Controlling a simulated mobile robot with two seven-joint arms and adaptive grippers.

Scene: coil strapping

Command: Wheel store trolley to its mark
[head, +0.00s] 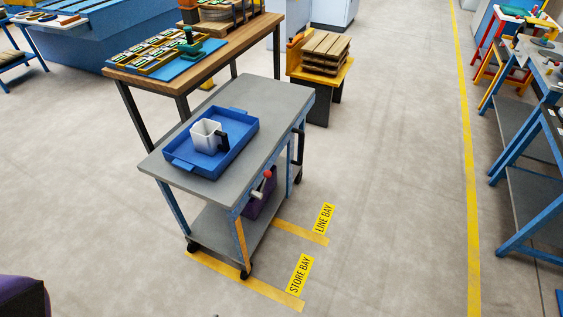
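The trolley (275,95) stands in the middle of the head view, with a grey top, blue legs, a lower shelf (215,222) and black castors. A lever with a red knob (267,174) sticks out at its right side. The front castors (246,272) stand at or close to the yellow strip (272,293) beside the STORE BAY label (299,275). A second yellow strip (300,232) with the LINE BAY label (324,218) lies farther back. Neither gripper is in view.
A blue tray (185,166) holding a white jug (204,137) sits on the trolley. A wooden-topped bench (222,54) stands close behind it, and a stand with stacked slats (325,52) behind right. Floor to the right is clear up to a yellow line (468,150) and blue-framed benches (520,190).

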